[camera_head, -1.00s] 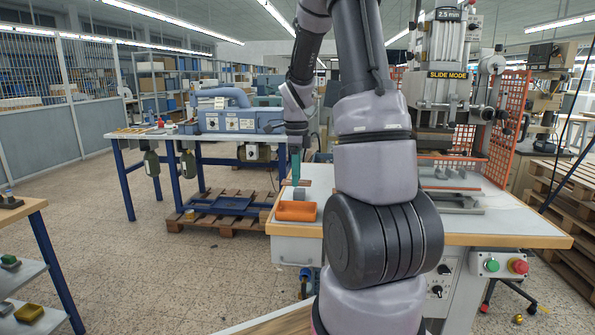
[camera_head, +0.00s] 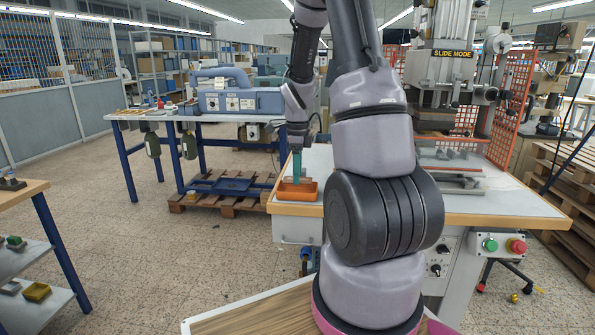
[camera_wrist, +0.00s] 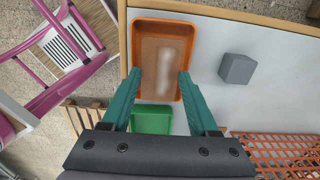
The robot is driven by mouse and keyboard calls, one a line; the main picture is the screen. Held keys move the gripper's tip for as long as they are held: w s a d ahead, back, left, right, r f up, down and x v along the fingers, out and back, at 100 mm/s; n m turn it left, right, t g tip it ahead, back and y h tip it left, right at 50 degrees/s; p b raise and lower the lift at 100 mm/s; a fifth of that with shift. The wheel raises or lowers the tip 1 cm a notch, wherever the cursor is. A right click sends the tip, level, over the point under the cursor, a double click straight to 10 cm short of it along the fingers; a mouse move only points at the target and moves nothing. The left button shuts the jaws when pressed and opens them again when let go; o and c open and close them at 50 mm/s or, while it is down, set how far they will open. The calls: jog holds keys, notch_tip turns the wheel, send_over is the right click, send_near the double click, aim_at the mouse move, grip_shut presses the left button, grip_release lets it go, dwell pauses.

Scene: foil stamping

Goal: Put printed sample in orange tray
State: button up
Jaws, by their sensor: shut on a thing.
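My gripper (camera_wrist: 158,76) has green fingers. It is shut on the printed sample (camera_wrist: 152,60), a flat brownish piece with a pale blurred streak. In the wrist view the sample lies between the fingertips, over the inside of the orange tray (camera_wrist: 136,40). I cannot tell whether it touches the tray floor. In the head view my gripper (camera_head: 297,168) points down at the orange tray (camera_head: 297,197), at the left front corner of the white-topped table. The sample shows there only as a small brownish patch.
A grey block (camera_wrist: 237,68) lies on the table beside the tray. A green tray (camera_wrist: 152,119) stands close by, partly behind the fingers. Orange mesh guards (camera_head: 516,95) and the press (camera_head: 437,80) stand farther along the table. A pink-framed structure (camera_wrist: 48,75) is beyond the table edge.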

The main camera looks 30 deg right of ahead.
jog(key=o, duration=1.4)
jog(key=shift+c, duration=0.2)
notch_tip(320, 180, up, 11)
jog(key=shift+f, duration=0.1)
jog(key=s+a+r+n+t+y, duration=0.1)
jog(key=s+a+r+n+t, duration=0.2)
jog(key=s+a+r+n, duration=0.3)
jog(key=s+a+r+n+t+y, duration=0.1)
jog(key=s+a+r+n+t, duration=0.3)
jog(key=s+n, duration=0.9)
jog(key=a+r+n, duration=0.1)
jog(key=a+r, duration=0.2)
jog(key=r, duration=0.2)
jog(key=shift+s+a+r+n, duration=0.2)
jog(key=shift+s+r+n, duration=0.1)
jog(key=shift+r, duration=0.1)
